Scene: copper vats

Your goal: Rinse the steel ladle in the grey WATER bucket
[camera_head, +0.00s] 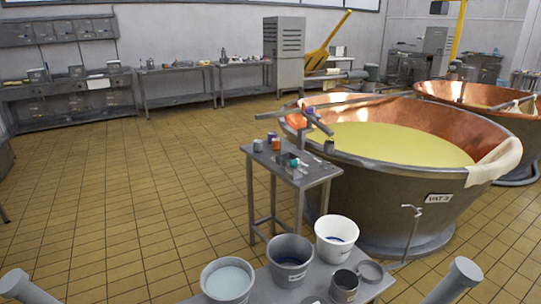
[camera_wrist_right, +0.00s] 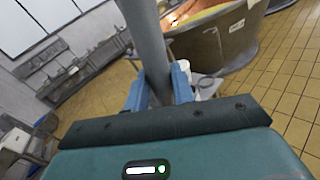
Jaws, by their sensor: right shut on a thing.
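My right gripper (camera_wrist_right: 158,95) is shut on a thick grey round rod (camera_wrist_right: 148,40) in the right wrist view. The rod's far end is out of frame, so I cannot tell whether it is the ladle's handle. In the head view, a grey bucket (camera_head: 204,279) with pale blue liquid stands at the bottom, left of the other buckets. I cannot read a WATER label on it. A round grey piece (camera_head: 371,271) lies beside a small steel can (camera_head: 344,288); I cannot tell whether it is the ladle's bowl. Neither gripper is visible in the head view.
A darker grey bucket (camera_head: 290,271) and a white bucket (camera_head: 336,252) stand on the same grey bench, close to the pale-blue-filled one. Behind them are a small steel table (camera_head: 318,176) with small items and a large copper vat (camera_head: 430,215). The tiled floor to the left is clear.

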